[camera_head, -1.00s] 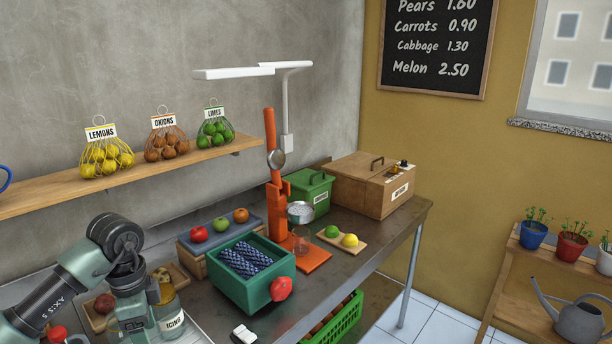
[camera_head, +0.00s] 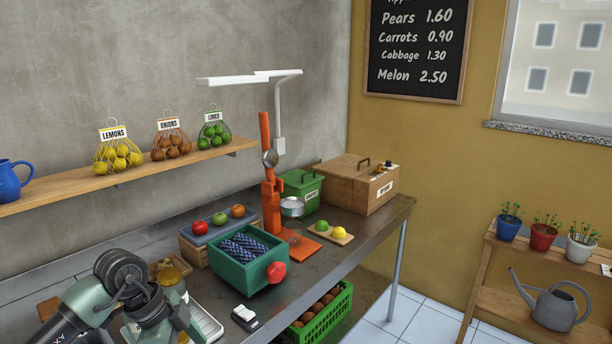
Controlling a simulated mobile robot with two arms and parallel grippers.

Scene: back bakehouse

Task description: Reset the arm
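My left arm (camera_head: 120,275) comes in at the bottom left, bent over the near left end of the metal worktop (camera_head: 345,252). Its fingertips are not visible; the arm runs out of the bottom edge. My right arm and gripper are not in view. The arm is left of and apart from the green box (camera_head: 230,272) with a red knob (camera_head: 276,272) and a dark blue patterned cloth (camera_head: 243,247) in it. An orange citrus press (camera_head: 268,195) stands behind the box, its lever (camera_head: 264,133) upright.
A white tray (camera_head: 208,325) and a jar are partly hidden by my arm. A small black-and-white device (camera_head: 245,317) lies near the front edge. A board (camera_head: 330,235) with a lime and a lemon, a green bin (camera_head: 300,190) and a wooden box (camera_head: 357,185) stand further right.

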